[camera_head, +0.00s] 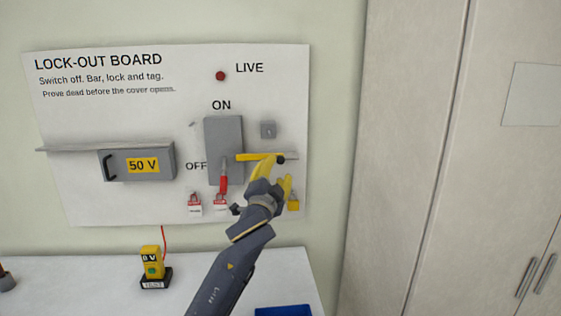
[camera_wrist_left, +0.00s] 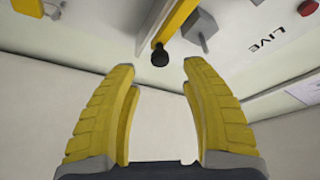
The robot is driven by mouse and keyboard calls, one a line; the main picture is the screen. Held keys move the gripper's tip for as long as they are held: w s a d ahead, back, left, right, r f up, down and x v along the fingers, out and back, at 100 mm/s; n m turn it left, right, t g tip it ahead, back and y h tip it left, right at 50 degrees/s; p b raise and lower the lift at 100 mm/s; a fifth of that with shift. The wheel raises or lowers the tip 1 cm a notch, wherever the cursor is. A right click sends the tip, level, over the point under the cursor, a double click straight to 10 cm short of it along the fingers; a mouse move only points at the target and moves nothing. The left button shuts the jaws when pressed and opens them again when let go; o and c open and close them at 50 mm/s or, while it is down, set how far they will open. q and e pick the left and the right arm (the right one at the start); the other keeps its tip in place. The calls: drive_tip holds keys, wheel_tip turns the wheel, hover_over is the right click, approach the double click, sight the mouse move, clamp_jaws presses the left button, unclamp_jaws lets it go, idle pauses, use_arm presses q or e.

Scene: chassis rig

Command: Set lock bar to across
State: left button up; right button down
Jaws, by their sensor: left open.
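The lock bar (camera_head: 252,157) is a yellow bar lying about level across the right part of the grey switch box (camera_head: 222,135). A black knob (camera_head: 281,160) is at its right end. The red switch handle (camera_head: 223,186) points down, below the OFF label. My left gripper (camera_head: 277,172) is open just below and in front of the bar's knob end. In the left wrist view, the bar (camera_wrist_left: 178,22) and knob (camera_wrist_left: 160,56) lie beyond the spread fingertips (camera_wrist_left: 158,75), with nothing between the fingers. My right gripper is not in view.
A grey 50 V cover (camera_head: 112,165) with a black handle is at the board's left. Red padlocks (camera_head: 194,205) and a yellow padlock (camera_head: 293,203) hang low on the board. A yellow tester (camera_head: 152,262) stands on the white bench (camera_head: 90,285). A cabinet (camera_head: 410,150) stands right.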

sight(280, 161)
use_arm(q)
drive_tip(key=shift+x, duration=3.15)
clamp_jaws()
